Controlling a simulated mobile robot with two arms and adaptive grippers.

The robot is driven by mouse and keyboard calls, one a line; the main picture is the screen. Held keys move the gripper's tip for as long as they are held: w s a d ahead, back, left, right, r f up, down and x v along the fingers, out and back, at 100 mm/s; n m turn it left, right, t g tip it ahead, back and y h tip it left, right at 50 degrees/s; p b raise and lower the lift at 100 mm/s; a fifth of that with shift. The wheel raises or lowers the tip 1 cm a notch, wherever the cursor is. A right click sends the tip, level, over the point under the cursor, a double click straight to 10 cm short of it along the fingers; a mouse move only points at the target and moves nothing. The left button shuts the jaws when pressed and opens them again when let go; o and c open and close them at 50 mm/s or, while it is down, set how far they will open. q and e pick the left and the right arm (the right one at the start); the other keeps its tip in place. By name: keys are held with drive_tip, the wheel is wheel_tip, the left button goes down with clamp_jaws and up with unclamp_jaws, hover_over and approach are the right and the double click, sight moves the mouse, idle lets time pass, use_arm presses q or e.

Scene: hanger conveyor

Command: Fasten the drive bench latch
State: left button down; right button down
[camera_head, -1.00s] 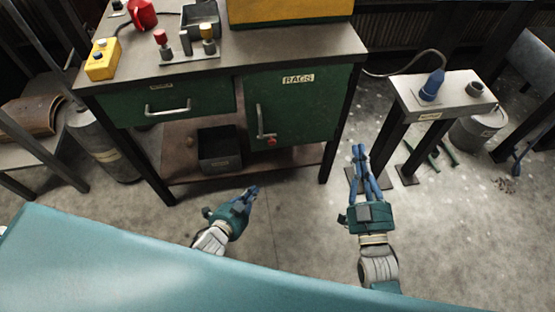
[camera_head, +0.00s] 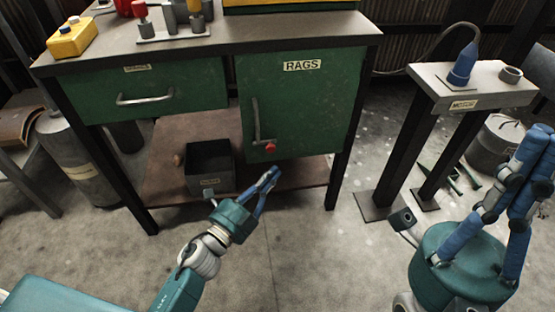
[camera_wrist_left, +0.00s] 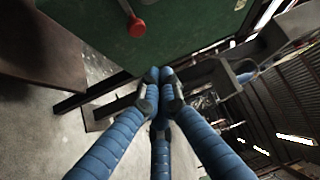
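The green bench door (camera_head: 312,105), labelled RAGS, looks closed against its frame. A grey metal handle (camera_head: 256,118) stands upright on its left side, and a short lever with a red knob (camera_head: 270,147) sits at its lower end. The red knob also shows in the left wrist view (camera_wrist_left: 137,27). My left gripper (camera_head: 269,178) is below and in front of the knob, apart from it. Its blue fingers converge at the tips with nothing between them. My right gripper (camera_head: 539,140) is raised at the right edge, empty, fingers drawn together, away from the door.
A drawer (camera_head: 146,92) with a bar handle is left of the door. A dark bin (camera_head: 209,167) stands on the lower shelf (camera_head: 160,190), near my left gripper. A stand (camera_head: 472,88) with a blue plug is at right. Open floor lies between bench and stand.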

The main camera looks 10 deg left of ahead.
sight(270, 147)
use_arm(q)
drive_tip(key=shift+w, duration=0.1)
drive_tip(key=w+b, duration=0.2)
drive_tip(key=w, duration=0.6)
drive_tip(key=shift+r+b, duration=0.2)
drive_tip(key=shift+b, duration=0.1)
idle(0.4)
drive_tip(key=a, duration=0.1)
drive_tip(key=s+a, duration=0.1)
drive_tip(key=a, duration=0.1)
drive_tip(key=shift+s+a, duration=0.2)
